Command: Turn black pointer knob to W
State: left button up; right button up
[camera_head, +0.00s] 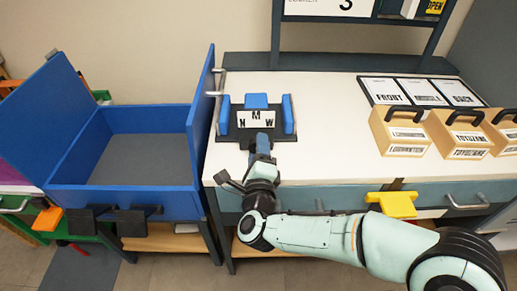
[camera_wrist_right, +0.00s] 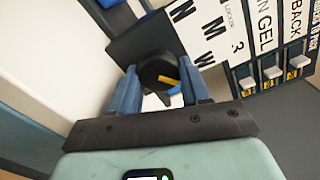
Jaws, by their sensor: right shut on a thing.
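The black pointer knob (camera_wrist_right: 157,72) shows in the right wrist view with a yellow pointer mark on it. My right gripper (camera_wrist_right: 160,88) is shut on the knob, with one blue finger on each side. The yellow mark points right and slightly down in that view; I cannot tell exactly which letter it lines up with. A white letter plate (camera_head: 255,120) marked N, M and W stands behind the knob. In the head view my right gripper (camera_head: 262,142) reaches the front of this station and hides the knob. My left gripper is not in view.
Blue blocks (camera_head: 288,114) flank the letter plate. A blue open box (camera_head: 140,117) stands to the left. Labelled tan boxes (camera_head: 398,133) and a card board (camera_head: 420,91) are at the right. A yellow piece (camera_head: 396,204) is at the table front. The white tabletop (camera_head: 335,125) is clear mid-table.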

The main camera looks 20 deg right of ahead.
jog(key=shift+a+m, duration=0.1)
jog(key=shift+m, duration=0.7)
jog(key=o, duration=1)
jog(key=shift+s, duration=0.1)
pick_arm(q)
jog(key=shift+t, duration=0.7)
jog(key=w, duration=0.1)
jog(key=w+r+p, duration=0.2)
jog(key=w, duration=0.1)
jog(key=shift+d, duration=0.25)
pick_arm(e)
jog(key=v, duration=1.3)
jog(key=shift+s, duration=0.1)
